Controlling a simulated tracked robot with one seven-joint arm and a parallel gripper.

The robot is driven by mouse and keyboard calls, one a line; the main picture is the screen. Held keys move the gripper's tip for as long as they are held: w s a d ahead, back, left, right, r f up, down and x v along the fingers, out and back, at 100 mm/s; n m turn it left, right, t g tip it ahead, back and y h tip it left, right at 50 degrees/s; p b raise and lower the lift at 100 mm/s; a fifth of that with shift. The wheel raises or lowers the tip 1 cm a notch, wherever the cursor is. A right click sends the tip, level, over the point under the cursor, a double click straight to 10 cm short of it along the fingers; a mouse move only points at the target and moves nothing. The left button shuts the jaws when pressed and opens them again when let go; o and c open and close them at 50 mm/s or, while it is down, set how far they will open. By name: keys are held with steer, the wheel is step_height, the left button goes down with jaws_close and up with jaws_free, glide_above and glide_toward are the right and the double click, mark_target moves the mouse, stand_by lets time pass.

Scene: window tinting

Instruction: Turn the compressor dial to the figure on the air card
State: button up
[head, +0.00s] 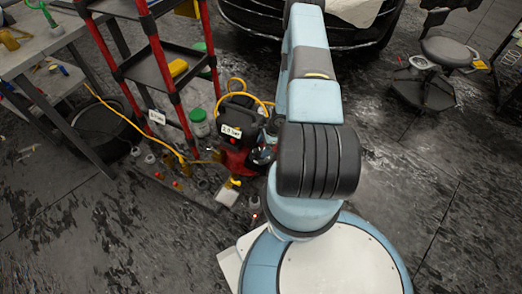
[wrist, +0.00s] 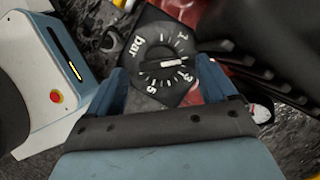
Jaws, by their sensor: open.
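The compressor dial (wrist: 150,68) is a dark round knob on a black plate in the wrist view, marked "bar", 1, 3 and 5. Its white pointer bar aims right, between the 1 and the 3. My gripper (wrist: 161,72) is open, with one blue finger on each side of the dial; whether they touch it I cannot tell. In the head view the red and black compressor (head: 236,118) stands on the floor at the shelf's foot. A white card (head: 231,131) on it carries a figure and seems to end in "bar"; the figure is too small to read surely. My arm hides my gripper there.
A red-posted shelf rack (head: 155,65) stands left of the compressor, with a yellow hose (head: 120,113) running to it. Small bottles and tools lie close by. A stool (head: 446,52) and a car (head: 330,30) are farther back.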

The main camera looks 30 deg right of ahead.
mark_target(260, 153)
steer(key=shift+x, duration=1.5)
steer(key=shift+c, duration=0.3)
steer(key=c, duration=1)
steer(key=shift+m, duration=0.5)
steer(key=m+t+h, duration=0.1)
steer(key=m, duration=0.2)
steer(key=shift+m+t, duration=0.3)
steer(key=shift+r+m+t+h, duration=0.1)
steer(key=shift+m+t+h, duration=0.35)
steer(key=shift+m, duration=1.15)
steer(key=shift+w, duration=0.1)
